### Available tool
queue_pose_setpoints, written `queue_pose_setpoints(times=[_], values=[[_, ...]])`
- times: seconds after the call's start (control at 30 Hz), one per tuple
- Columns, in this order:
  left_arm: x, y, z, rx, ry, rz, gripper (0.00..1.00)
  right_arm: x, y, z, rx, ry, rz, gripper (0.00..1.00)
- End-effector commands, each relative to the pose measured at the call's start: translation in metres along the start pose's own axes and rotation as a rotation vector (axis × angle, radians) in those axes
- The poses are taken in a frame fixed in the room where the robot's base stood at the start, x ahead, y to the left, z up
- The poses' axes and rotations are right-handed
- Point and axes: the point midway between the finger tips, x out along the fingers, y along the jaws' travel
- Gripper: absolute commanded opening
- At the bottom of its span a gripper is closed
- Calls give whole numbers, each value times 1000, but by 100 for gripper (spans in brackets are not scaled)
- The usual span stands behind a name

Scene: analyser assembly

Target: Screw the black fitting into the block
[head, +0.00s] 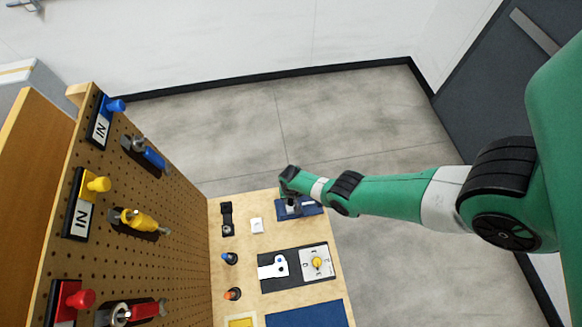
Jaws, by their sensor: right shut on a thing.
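My right gripper (292,207) points down at the far right of the wooden table, over a small blue mat (312,210). It is shut on a small dark thing, apparently the black fitting, mostly hidden by my wrist. Something pale shows beneath it on the mat; I cannot tell whether this is the block or whether the fitting touches it. A small white block-like piece (257,225) lies apart on the table to the left. My left gripper is not in view.
The wooden table (215,262) also bears a black part (227,218), blue-topped (229,258) and orange-topped (233,294) pieces, a dark mat (295,282) with a white bracket, and a plate with a yellow knob (317,263). A pegboard (150,245) with tools stands at left.

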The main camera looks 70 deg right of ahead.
Motion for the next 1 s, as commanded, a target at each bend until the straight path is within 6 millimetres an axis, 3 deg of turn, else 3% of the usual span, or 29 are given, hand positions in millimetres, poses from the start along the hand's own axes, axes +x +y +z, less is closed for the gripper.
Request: queue_pose_setpoints(times=[1.0], values=[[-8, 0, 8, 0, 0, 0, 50, 12, 0, 0, 0, 0, 0, 0]])
